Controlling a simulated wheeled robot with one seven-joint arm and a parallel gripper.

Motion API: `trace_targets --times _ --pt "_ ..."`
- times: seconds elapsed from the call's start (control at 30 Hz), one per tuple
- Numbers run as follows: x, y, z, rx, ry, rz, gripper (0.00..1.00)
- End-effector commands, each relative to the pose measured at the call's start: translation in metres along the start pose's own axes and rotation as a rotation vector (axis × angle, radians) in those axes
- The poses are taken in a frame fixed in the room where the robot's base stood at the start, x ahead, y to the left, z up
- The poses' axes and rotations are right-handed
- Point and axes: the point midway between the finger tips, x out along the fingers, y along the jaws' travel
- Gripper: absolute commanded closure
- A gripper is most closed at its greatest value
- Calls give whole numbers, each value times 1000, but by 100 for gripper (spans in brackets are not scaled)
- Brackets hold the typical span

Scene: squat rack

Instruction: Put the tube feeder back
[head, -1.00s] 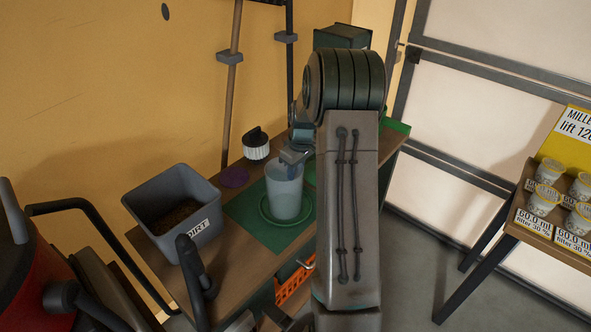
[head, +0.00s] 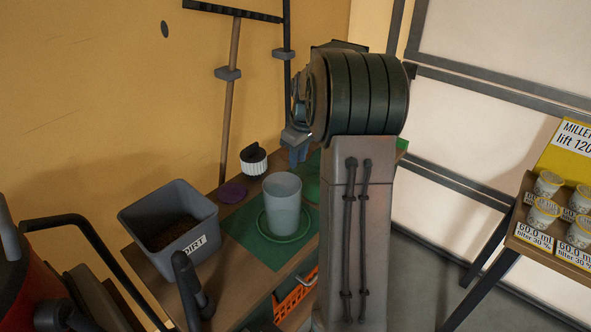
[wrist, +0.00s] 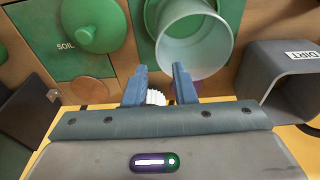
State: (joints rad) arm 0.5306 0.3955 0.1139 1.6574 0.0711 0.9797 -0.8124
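A grey translucent tube (head: 283,208), which looks like the tube feeder, stands upright on a green saucer (head: 263,226) on a green mat (head: 242,221). In the wrist view the tube (wrist: 195,45) shows its open mouth just beyond my gripper. My gripper (wrist: 160,70) has its two blue fingers apart with nothing held between them. A white ribbed cap (wrist: 155,97) shows behind the gap, farther off. In the head view my gripper (head: 298,152) hangs above and behind the tube, clear of it; its far side is hidden by my arm.
A grey bin of dirt (head: 170,228) stands left of the tube. The black-and-white cap (head: 254,160) and a purple disc (head: 233,192) lie behind. A green round lid (wrist: 92,25) sits by the SOIL label. An orange crate (head: 295,297) is under the front edge.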

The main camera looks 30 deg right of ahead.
Motion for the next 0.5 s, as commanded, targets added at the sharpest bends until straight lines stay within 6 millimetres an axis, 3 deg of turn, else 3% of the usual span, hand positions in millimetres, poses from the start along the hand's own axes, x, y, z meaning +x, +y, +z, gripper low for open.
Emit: trace_targets --times 0.17,0.37,0.5 --pt "-17 -22 1 12 -1 11 76" --pt "-50 -97 16 73 7 46 76" --pt "-67 -153 42 134 21 65 76"
